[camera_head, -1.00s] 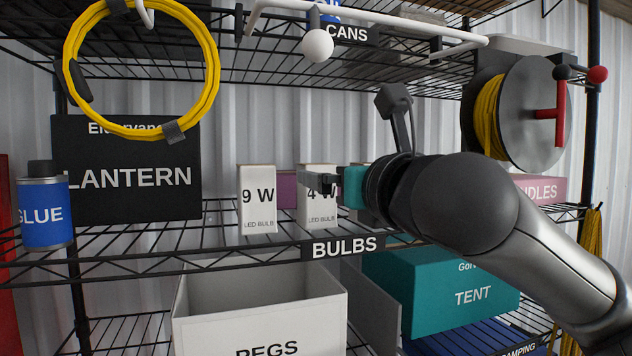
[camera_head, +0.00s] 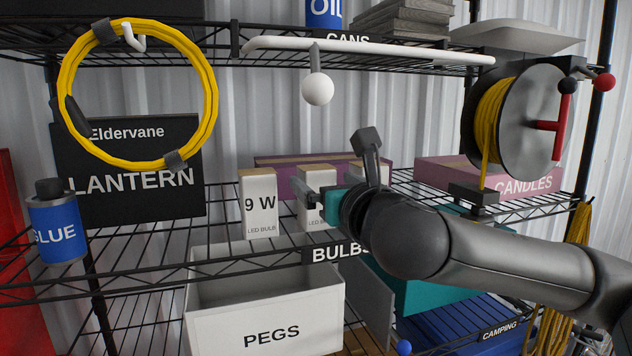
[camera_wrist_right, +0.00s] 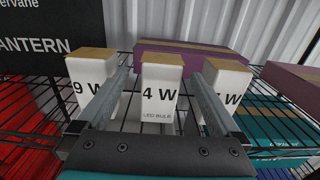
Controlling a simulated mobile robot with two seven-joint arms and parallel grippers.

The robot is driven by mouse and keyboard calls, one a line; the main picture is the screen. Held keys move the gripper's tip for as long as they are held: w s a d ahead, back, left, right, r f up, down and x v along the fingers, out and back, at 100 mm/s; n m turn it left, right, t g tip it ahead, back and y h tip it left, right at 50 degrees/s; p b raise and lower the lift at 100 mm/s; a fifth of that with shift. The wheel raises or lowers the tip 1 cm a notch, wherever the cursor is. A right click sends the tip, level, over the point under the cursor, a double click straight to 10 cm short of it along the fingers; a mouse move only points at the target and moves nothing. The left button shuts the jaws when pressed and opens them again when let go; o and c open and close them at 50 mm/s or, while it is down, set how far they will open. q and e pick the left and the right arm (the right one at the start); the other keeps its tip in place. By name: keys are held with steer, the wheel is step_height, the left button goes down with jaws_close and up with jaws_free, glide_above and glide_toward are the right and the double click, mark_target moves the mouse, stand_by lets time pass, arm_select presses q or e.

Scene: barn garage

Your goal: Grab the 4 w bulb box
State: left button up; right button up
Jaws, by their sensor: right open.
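The 4 W bulb box (camera_head: 314,222) is a white upright box with a brown top, standing on the middle wire shelf above the BULBS label. In the right wrist view the 4 W bulb box (camera_wrist_right: 160,95) shows its label facing me. My right gripper (camera_wrist_right: 160,78) is open, with one finger on each side of this box in that view; whether they touch it I cannot tell. In the head view my right gripper (camera_head: 318,194) comes in from the right and hides part of the box's front. My left gripper is not in view.
A 9 W box (camera_head: 260,205) stands close on the left, and another bulb box (camera_wrist_right: 228,85) on the right, partly behind a finger. A purple box (camera_head: 283,180) lies behind. A white PEGS bin (camera_head: 265,325) is below. A cord reel (camera_head: 530,115) hangs at right.

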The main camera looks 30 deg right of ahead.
steer(key=shift+w+d+p, duration=0.1)
steer(key=shift+w+p, duration=0.2)
steer(key=shift+p+x, duration=0.55)
steer(key=shift+x, duration=2)
steer(key=c, duration=1.3)
